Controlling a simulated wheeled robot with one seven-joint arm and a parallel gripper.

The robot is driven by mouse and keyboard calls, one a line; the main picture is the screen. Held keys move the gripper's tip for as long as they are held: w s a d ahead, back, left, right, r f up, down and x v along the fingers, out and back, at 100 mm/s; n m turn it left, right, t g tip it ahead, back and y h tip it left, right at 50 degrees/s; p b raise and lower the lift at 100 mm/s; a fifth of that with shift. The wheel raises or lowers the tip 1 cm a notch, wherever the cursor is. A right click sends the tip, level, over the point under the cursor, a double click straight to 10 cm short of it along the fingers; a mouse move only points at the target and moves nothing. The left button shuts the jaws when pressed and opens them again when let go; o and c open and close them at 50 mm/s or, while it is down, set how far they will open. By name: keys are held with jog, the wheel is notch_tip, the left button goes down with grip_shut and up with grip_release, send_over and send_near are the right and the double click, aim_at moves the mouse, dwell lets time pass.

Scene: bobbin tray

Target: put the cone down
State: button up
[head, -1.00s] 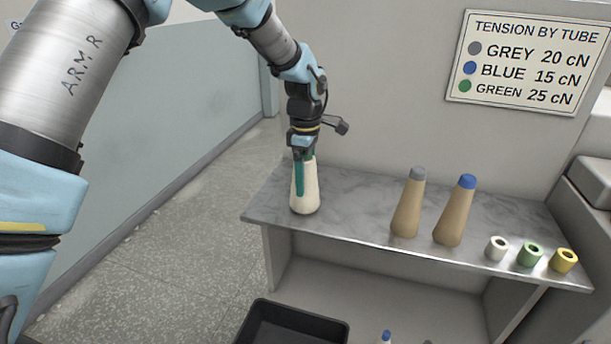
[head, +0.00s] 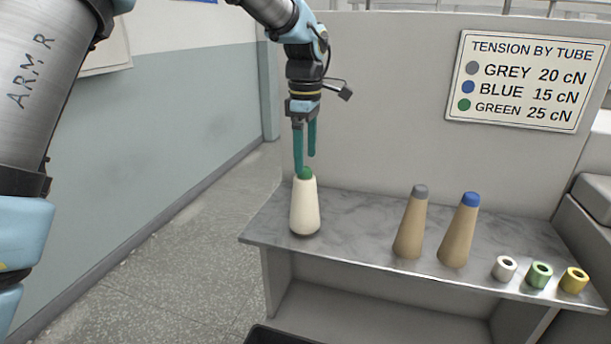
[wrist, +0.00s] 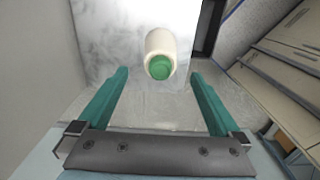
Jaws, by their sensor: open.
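A cream cone with a green tip (head: 304,207) stands upright on the left part of the grey marbled shelf (head: 345,225). My gripper (head: 306,163) is open and empty above it, its teal fingers pointing down and their lower ends near the green tip. In the wrist view the cone (wrist: 160,50) shows beyond the two spread fingers of the gripper (wrist: 160,85), with nothing between them.
Two tan cones, one grey-tipped (head: 411,225) and one blue-tipped (head: 460,230), stand to the right. White (head: 504,268), green (head: 539,275) and yellow (head: 573,280) small tubes line the shelf's right end. A tension sign (head: 525,80) hangs behind. A dark bin (head: 280,336) sits below.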

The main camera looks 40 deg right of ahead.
jog(key=w+a+f+m, duration=0.1)
jog(key=w+a, duration=0.3)
jog(key=a, duration=0.5)
jog(key=w+a+f+m, duration=0.1)
jog(key=w+a+m, duration=0.15)
jog(key=a, duration=0.75)
jog(key=w+a+f+m, duration=0.1)
jog(key=w+a, duration=0.4)
jog(key=a, duration=0.4)
jog(key=s+a+f+m, duration=0.1)
jog(key=s+a, duration=0.3)
jog(key=a, duration=0.6)
jog(key=s+a+f+m+t, duration=0.1)
jog(key=s+a+f+m, duration=0.1)
jog(key=a, duration=0.9)
jog(key=shift+s+f+t, duration=0.3)
jog(key=shift+s+f, duration=0.2)
jog(key=shift+s, duration=0.55)
